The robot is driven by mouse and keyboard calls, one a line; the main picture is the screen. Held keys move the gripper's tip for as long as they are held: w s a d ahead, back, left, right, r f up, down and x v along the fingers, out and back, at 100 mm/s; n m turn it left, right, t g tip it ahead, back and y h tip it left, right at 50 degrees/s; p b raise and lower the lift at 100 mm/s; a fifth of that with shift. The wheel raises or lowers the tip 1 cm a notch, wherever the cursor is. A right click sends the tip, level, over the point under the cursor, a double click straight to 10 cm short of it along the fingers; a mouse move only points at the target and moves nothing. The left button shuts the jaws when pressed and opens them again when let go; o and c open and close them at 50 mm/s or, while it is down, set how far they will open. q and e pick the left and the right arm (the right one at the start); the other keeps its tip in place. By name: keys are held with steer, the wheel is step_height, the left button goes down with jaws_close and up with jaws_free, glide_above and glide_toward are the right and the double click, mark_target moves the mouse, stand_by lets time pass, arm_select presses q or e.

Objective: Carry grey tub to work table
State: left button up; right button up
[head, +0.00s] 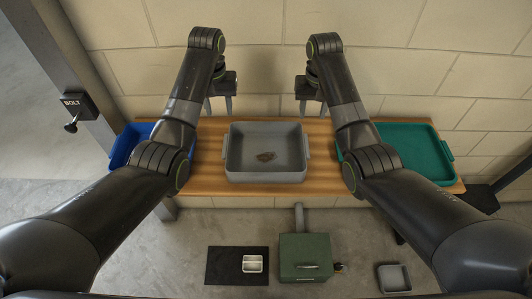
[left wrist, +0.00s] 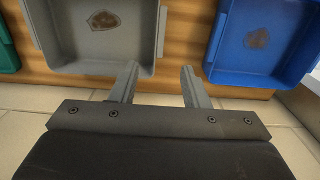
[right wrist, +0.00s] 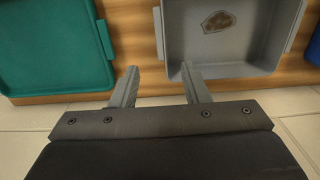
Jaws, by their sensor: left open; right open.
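The grey tub (head: 240,176) sits in the middle of a wooden shelf against the wall, with a brown patch on its floor and a handle on each side. It also shows in the left wrist view (left wrist: 115,42) and the right wrist view (right wrist: 235,45). My left gripper (head: 218,105) is open and empty, above and behind the tub's left side. My right gripper (head: 312,106) is open and empty, above and behind its right side. Neither gripper touches the tub. I cannot make out a work table for certain in these views.
A blue tub (head: 122,148) stands left of the grey tub and a green tub (head: 420,150) right of it, both on the wooden shelf (head: 215,160). On the floor are a dark mat (head: 225,265), a green box (head: 304,250) and a small grey tray (head: 394,278). A bolt (head: 72,122) is on the left post.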

mark_target(226, 145)
arm_select(q)
step_height(226, 145, down, 17)
steer(key=shift+f, duration=0.1)
arm_select(e)
step_height(226, 145, down, 17)
steer(key=shift+f, duration=0.1)
arm_select(q)
jaws_close()
arm_select(e)
jaws_close()
